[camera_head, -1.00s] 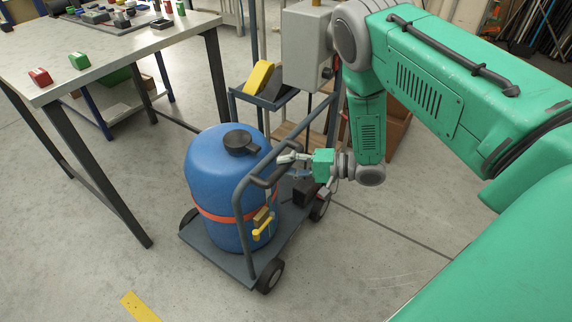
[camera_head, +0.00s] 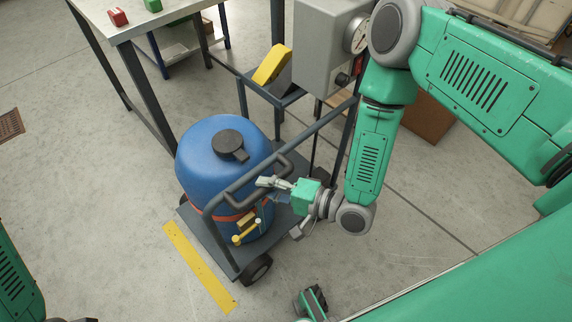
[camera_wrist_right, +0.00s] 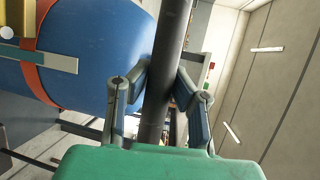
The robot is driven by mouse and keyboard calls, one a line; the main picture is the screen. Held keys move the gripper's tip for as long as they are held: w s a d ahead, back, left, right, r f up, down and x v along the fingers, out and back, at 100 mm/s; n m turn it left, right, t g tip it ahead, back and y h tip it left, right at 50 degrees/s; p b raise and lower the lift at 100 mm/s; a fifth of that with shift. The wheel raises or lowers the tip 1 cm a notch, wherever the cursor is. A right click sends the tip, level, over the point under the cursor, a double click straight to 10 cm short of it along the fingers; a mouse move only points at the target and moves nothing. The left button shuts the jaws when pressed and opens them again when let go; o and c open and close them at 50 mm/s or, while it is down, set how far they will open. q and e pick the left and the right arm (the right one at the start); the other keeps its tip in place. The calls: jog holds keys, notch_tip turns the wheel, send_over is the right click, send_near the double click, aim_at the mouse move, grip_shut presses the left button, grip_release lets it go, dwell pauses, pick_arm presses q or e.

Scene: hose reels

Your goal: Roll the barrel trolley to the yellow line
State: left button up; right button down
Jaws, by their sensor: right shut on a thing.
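The barrel trolley (camera_head: 217,247) is a dark grey cart with black wheels. It carries an upright blue barrel (camera_head: 205,150) with a black cap and an orange strap. The yellow line (camera_head: 200,268) lies on the floor along the trolley's left side, roughly parallel to the deck edge and close to it. My right gripper (camera_head: 270,184) is shut on the trolley's handle bar. In the right wrist view its fingers (camera_wrist_right: 162,78) sit on both sides of the dark handle bar (camera_wrist_right: 170,40).
A workbench (camera_head: 100,12) with dark legs stands behind and left of the barrel. A grey box with a gauge (camera_head: 325,50) and a stand with a yellow item (camera_head: 271,64) are close behind the trolley. Floor at left is clear; a floor grate (camera_head: 10,124) lies far left.

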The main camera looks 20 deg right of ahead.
aim_at(248, 205)
jog(key=s+a, duration=0.1)
jog(key=a, duration=0.1)
jog(key=s+a, duration=0.1)
jog(key=a, duration=0.1)
jog(key=s+a, duration=0.1)
jog(key=a, duration=0.1)
jog(key=shift+f, duration=0.25)
jog(key=shift+d, duration=0.15)
jog(key=c, duration=1.4)
grip_release()
jog(key=shift+o, duration=0.2)
jog(key=shift+w+d+r, duration=0.1)
jog(key=shift+d, duration=0.15)
jog(key=v, duration=1.2)
jog(key=shift+a, duration=0.1)
